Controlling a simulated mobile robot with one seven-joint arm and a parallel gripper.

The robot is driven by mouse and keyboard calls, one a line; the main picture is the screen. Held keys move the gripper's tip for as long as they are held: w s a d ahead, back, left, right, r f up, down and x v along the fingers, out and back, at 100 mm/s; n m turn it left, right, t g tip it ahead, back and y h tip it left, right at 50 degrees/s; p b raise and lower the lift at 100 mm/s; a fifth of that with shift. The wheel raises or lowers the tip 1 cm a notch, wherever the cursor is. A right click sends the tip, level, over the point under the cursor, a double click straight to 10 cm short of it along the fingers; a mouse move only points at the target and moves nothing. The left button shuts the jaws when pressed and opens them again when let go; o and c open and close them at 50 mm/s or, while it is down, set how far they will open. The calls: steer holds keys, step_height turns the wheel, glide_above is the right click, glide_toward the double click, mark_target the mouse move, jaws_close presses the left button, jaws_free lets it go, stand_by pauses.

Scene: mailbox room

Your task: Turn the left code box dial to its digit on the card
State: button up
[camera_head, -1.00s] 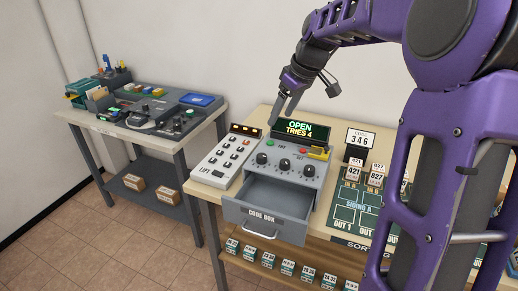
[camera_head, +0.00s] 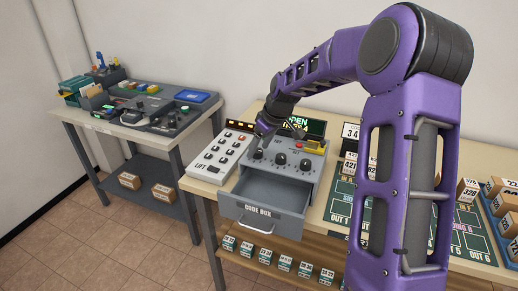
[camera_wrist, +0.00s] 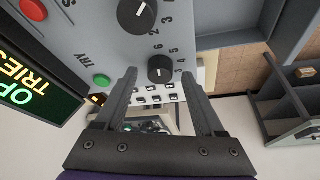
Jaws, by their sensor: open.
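The grey code box (camera_head: 315,176) stands on the table with its drawer (camera_head: 262,218) pulled out and empty. Its left dial (camera_head: 258,154), a black knob, is at the left of a row of three. My gripper (camera_head: 263,141) is open, fingers pointing down close to that dial. In the wrist view the left dial (camera_wrist: 161,68) appears between my two fingertips (camera_wrist: 158,73); I cannot tell whether they reach around it. Its digit setting is too small to read surely. The code card (camera_head: 350,132) shows "3 4"; my arm hides its right part.
The green display (camera_head: 316,127) is partly hidden; the wrist view shows part of it. A red button (camera_wrist: 102,80) and a green button (camera_wrist: 69,3) are on the box. The white LIFT panel (camera_head: 217,157) stands close at left. The middle dial (camera_head: 280,158) is near my fingers.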

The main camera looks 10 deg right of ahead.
steer(key=shift+w+a+f, duration=0.1)
steer(key=shift+f, duration=0.2)
jaws_close()
